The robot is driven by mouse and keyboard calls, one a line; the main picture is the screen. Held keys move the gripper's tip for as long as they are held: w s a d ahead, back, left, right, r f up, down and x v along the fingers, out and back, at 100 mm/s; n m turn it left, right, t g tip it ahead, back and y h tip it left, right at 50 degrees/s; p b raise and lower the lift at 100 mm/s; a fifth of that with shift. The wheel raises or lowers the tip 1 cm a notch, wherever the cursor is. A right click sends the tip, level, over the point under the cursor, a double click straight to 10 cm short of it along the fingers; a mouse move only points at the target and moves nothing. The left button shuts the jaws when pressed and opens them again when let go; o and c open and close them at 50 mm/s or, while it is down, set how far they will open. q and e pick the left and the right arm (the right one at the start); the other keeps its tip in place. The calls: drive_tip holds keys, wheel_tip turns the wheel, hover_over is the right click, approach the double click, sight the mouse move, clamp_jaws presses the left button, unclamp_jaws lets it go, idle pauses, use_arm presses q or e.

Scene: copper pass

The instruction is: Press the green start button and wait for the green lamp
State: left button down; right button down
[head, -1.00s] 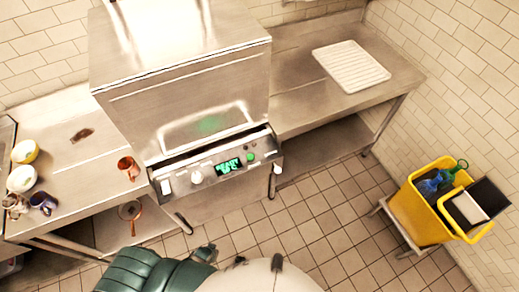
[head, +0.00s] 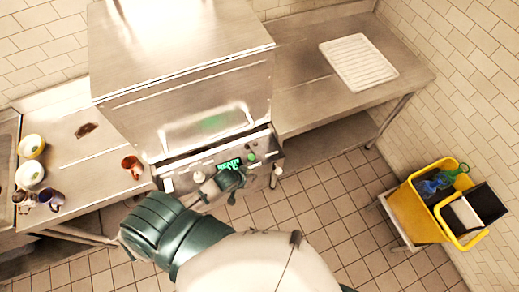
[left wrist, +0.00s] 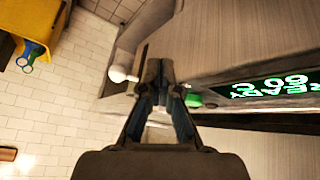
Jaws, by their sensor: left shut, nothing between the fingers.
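The steel machine (head: 185,75) has a control panel along its lower front edge. A green start button (head: 251,157) sits on the panel, right of the lit green display (head: 229,164), which seems to read READY. My left gripper (head: 240,176) is shut and empty, just in front of the panel below the display and button. In the left wrist view its closed fingers (left wrist: 157,75) point at the panel. A green button (left wrist: 194,100) shows partly behind the fingers there, with the green display (left wrist: 268,88) to its right. I cannot tell whether they touch. My right gripper is out of view.
A steel counter (head: 300,80) with a white ribbed tray (head: 358,62) lies right of the machine. Bowls (head: 30,174) and a copper mug (head: 132,166) stand on the left counter. A yellow cart (head: 415,205) stands at right. Tiled floor lies between.

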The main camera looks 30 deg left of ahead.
use_arm(q)
drive_tip(key=shift+n+t+h, duration=0.4)
drive_tip(key=shift+h, duration=0.1)
drive_tip(key=w+r, duration=0.1)
drive_tip(key=w+a+r, duration=0.1)
drive_tip(key=r, duration=0.1)
drive_tip(key=w+a+r, duration=0.1)
drive_tip(key=w, duration=0.1)
drive_tip(key=shift+w+r, duration=0.1)
drive_tip(key=shift+r, duration=0.2)
drive_tip(key=w+a+r+n+h+p, duration=0.1)
drive_tip(key=w+a+r+n, duration=0.1)
drive_tip(key=r, duration=0.6)
drive_tip(key=shift+w+a+n+t, duration=0.35)
drive_tip(key=shift+w+n+t, duration=0.05)
drive_tip(key=shift+w, duration=0.3)
drive_tip(key=shift+f, duration=0.1)
